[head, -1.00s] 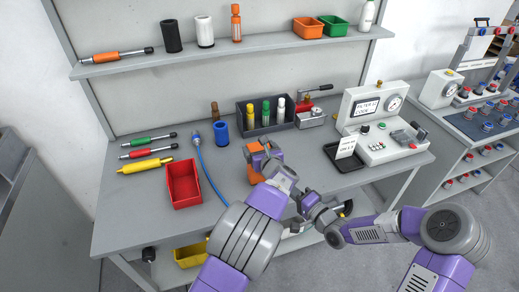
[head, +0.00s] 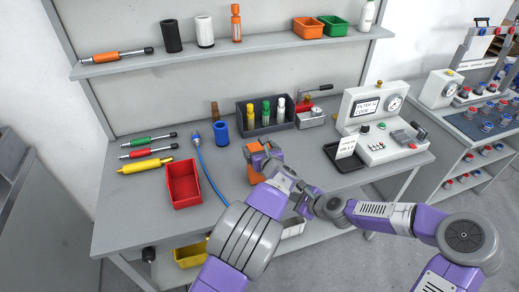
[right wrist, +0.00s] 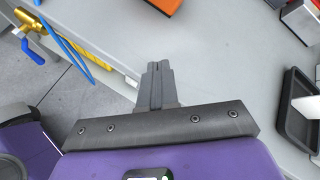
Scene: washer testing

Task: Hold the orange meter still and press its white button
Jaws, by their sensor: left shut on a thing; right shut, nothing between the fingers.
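The orange meter (head: 256,148) stands on the bench near its front middle, largely covered by my left gripper. My left gripper (head: 265,161) is shut on the meter. Part of the meter's orange body (right wrist: 165,4) shows at the top edge of the right wrist view. My right gripper (head: 299,190) is in front of and to the right of the meter, near the bench's front edge. In the right wrist view, my right gripper (right wrist: 157,66) has its fingers shut together with nothing between them, apart from the orange body. The white button is not visible in either view.
A blue cable (head: 207,170) runs along the bench left of the meter, near a red bin (head: 184,187). A black tray (head: 340,164) with a white card and a test console (head: 378,140) stand to the right. A dark rack (head: 244,127) of bottles stands behind.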

